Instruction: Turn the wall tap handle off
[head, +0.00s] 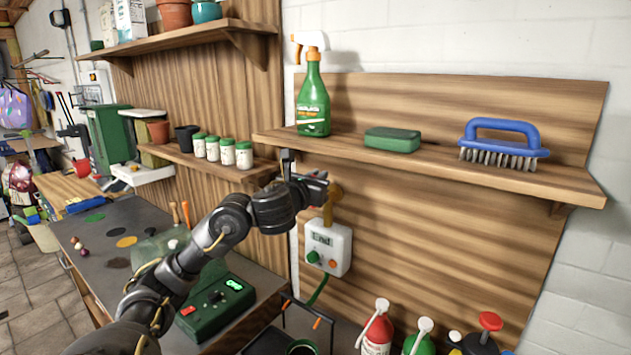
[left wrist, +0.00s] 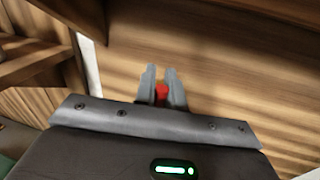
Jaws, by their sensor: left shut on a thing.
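The brass wall tap (head: 333,196) is on the wooden wall panel, below the right shelf and above a white timer box. My left gripper (head: 318,181) is at the tap's upper left side, and its fingers partly hide the tap. In the left wrist view the two grey fingers (left wrist: 162,90) are shut on the red tap handle (left wrist: 161,93), which shows between them. A little brass colour shows just behind the handle. The handle's exact angle is hard to tell. My right gripper is not in view.
The right shelf (head: 430,165) juts out just above the tap, with a green spray bottle (head: 313,103), a green sponge (head: 392,139) and a blue brush (head: 503,140). The white timer box (head: 328,248) hangs under the tap. Several bottles stand at the bottom right, including a red one (head: 377,330).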

